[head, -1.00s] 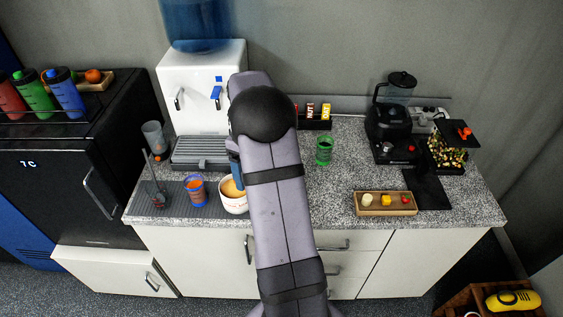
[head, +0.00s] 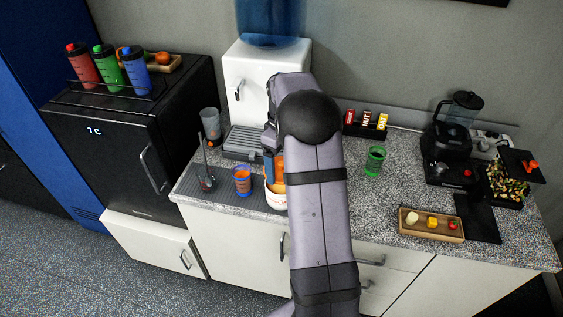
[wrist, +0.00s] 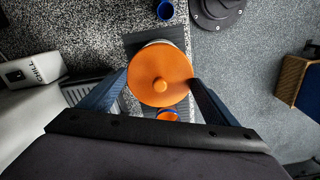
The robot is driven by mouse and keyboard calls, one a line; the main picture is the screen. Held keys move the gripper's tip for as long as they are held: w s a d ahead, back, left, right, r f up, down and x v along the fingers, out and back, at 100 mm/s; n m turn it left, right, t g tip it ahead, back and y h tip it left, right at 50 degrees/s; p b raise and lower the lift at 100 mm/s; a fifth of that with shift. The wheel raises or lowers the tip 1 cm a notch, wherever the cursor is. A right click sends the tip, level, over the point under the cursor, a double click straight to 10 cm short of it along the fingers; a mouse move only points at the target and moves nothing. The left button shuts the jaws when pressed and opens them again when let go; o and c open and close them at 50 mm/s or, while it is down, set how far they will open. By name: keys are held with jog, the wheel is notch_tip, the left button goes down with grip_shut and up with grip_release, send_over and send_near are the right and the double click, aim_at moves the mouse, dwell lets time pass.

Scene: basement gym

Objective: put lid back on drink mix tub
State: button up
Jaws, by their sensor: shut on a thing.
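The orange round lid with a small knob (wrist: 160,70) is in my gripper (wrist: 159,78), one finger at each side of its rim. The lid is over the white drink mix tub (wrist: 158,42), whose pale edge shows past the lid's far side in the wrist view. In the head view the tub (head: 272,199) stands on the grey mat, partly behind my arm, and a strip of orange lid (head: 280,168) shows above it. My gripper (head: 270,168) is mostly hidden there. I cannot tell whether the lid touches the tub's rim.
A blue cup with orange contents (head: 242,181) stands close left of the tub. A whisk-like tool (head: 206,178) and the water dispenser's drip tray (head: 245,143) are nearby. A green cup (head: 375,160) and a wooden tray (head: 431,224) are to the right.

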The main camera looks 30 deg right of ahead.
jog(key=shift+f+b, duration=1.35)
jog(key=shift+f, duration=0.95)
jog(key=shift+f+p, duration=0.2)
jog(key=shift+p, duration=0.45)
dwell(1.5)
jog(key=o, duration=1)
jog(key=shift+r, duration=0.2)
jog(key=shift+r+p, duration=2.95)
jog(key=shift+r, duration=0.4)
